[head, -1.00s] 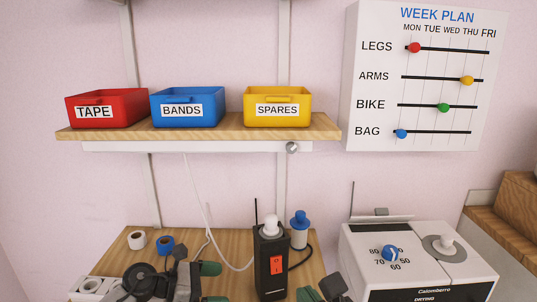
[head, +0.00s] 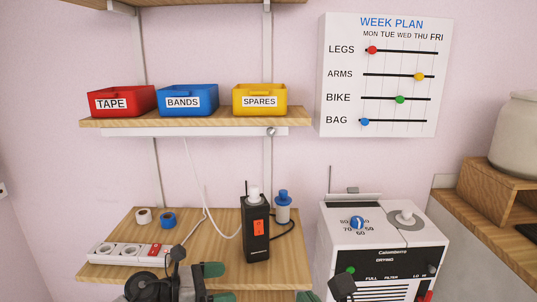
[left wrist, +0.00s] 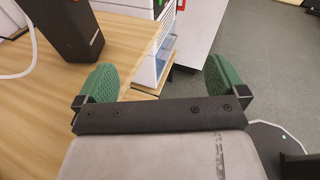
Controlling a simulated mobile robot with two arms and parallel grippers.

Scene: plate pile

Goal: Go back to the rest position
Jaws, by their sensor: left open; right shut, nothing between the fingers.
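My left gripper (head: 218,284) is low in the head view, over the front of the wooden table (head: 190,223). Its green fingers are spread with nothing between them, as the left wrist view (left wrist: 160,80) also shows.
A black upright device (head: 256,228), a blue-topped bottle (head: 283,206), tape rolls (head: 168,220) and a power strip (head: 125,252) are on the table. A white dial machine (head: 385,240) stands right. A shelf (head: 196,121) holds three bins. A pale pot (head: 517,140) is far right.

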